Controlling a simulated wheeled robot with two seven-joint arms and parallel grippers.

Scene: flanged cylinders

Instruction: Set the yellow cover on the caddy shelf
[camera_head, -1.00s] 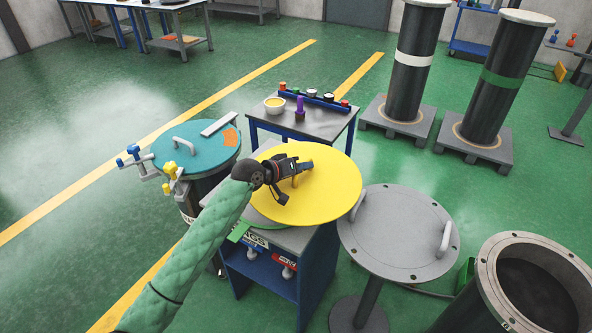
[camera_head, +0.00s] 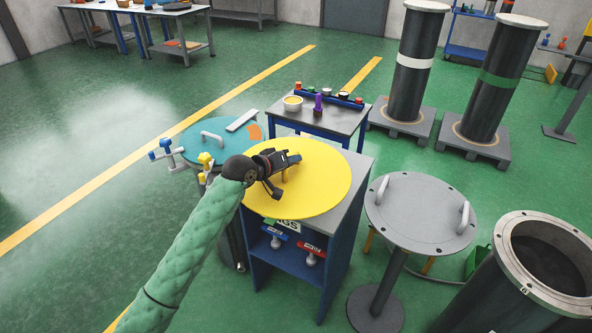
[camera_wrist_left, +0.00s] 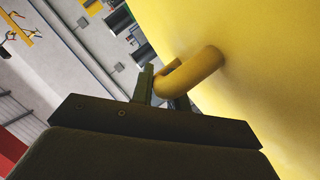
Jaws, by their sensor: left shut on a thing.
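The yellow cover (camera_head: 325,182) is a round flat disc with a yellow loop handle, which shows close up in the left wrist view (camera_wrist_left: 190,72). My left gripper (camera_head: 284,166) is shut on that handle. The cover lies roughly flat over the grey top of the blue caddy (camera_head: 340,222). I cannot tell whether it touches the top or hangs just above it. The caddy's open lower shelf (camera_head: 290,258) shows below, with a blue-tagged and a red-tagged item in it. The cover hides much of the caddy top. My right gripper is not in view.
A teal lid (camera_head: 215,150) with clamps is at the left, and a small table (camera_head: 345,122) with a bowl stands behind. A grey round stand (camera_head: 412,222) and an open flanged cylinder (camera_head: 510,270) are at the right. Green floor is clear at the far left.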

